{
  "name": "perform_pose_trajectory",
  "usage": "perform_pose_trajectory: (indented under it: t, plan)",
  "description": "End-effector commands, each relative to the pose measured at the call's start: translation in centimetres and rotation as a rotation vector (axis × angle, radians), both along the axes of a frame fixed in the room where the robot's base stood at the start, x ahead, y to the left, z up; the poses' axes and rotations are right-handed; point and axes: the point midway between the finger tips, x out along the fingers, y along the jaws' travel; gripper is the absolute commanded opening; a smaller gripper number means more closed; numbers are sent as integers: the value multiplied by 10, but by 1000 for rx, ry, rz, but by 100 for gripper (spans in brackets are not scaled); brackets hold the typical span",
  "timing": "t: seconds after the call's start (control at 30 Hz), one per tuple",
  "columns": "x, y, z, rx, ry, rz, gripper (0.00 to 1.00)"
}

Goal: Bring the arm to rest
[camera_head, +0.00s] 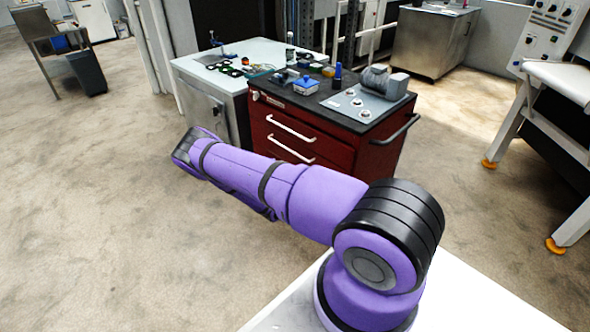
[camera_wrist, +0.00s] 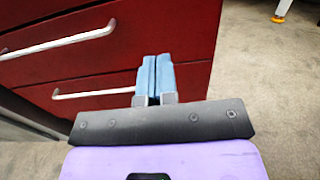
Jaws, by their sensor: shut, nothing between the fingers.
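My gripper (camera_wrist: 155,82) shows in the wrist view with its two blue-tipped fingers together and nothing between them. Behind the fingers are the red drawer fronts of a tool cabinet (camera_wrist: 120,38); I cannot tell the exact gap. In the head view my purple arm reaches out to the left, in front of the red cabinet (camera_head: 362,160). The gripper itself does not show in the head view.
On the black cabinet top lie a blue-lidded box (camera_head: 306,86) and a grey plate with a motor (camera_head: 375,80). A white-topped grey cabinet (camera_head: 205,108) stands to the left. A machine on orange feet (camera_head: 557,245) stands right.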

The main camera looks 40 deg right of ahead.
Motion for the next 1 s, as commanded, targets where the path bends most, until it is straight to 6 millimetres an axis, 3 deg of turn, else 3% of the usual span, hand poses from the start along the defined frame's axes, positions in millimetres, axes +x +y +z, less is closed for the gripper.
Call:
perform_pose_trajectory:
  t: [0.27, 0.43, 0.73, 1.0]
  plan:
    - [0, 2, 1, 1, -2, -1, 0]
    - [8, 7, 19, 16, -49, -38, 0]
    - [28, 32, 106, 110, -261, -221, 0]
    - [34, 60, 186, 220, -449, -382, 0]
